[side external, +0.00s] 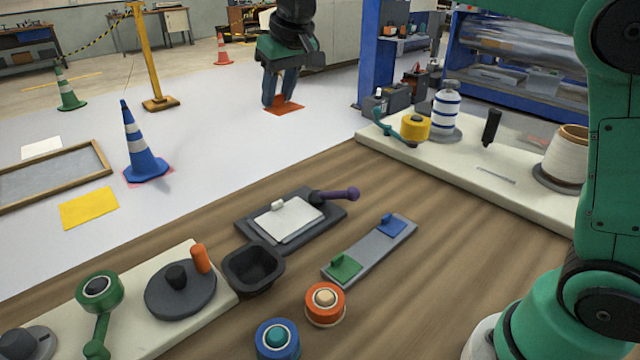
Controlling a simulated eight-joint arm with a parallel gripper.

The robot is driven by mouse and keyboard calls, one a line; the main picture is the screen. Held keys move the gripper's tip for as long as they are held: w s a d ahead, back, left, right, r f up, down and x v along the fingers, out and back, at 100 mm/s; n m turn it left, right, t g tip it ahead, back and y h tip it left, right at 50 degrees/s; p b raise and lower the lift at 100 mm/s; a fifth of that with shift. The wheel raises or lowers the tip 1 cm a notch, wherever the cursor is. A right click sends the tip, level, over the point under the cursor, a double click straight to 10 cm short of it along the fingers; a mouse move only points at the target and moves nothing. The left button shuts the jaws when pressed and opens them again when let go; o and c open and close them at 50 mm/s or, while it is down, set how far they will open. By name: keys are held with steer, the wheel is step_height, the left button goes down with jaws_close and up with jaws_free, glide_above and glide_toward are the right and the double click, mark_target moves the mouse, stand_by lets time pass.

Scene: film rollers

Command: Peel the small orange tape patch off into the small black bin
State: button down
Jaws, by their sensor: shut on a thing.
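My gripper (281,103) is at the upper middle of the side view, pointing down, with its fingers shut on the small orange tape patch (287,109). The patch shows as a flat orange piece at the fingertips, against the pale surface behind the bench. I cannot tell whether it touches that surface or hangs above it. The small black bin (252,285) stands on the wooden bench at the lower middle, open at the top, and looks empty. My gripper is far above and behind the bin in the picture.
A grey strip (370,252) with a green patch (345,267) and a blue patch (391,225) lies right of the bin. A dark plate with a white pad (288,219) lies behind it. Orange (325,301) and blue (277,340) round pieces stand in front.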

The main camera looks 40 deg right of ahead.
mark_target(280, 106)
steer(key=shift+r, duration=1.5)
steer(key=shift+a, duration=0.1)
steer(key=shift+s+a+f+n+y, duration=0.4)
steer(key=shift+s+a+f+n, duration=0.65)
steer(key=shift+a+f, duration=1.75)
steer(key=shift+s+a+f+n+y, duration=0.4)
steer(key=shift+s+a+f+n, duration=0.75)
steer(key=shift+f, duration=3.05)
steer(key=shift+s+a+f+n+y, duration=0.4)
steer(key=shift+s+a+f+n, duration=0.6)
steer(key=shift+a+f, duration=1.95)
steer(key=shift+s+d+f, duration=0.15)
steer(key=shift+d+f, duration=0.4)
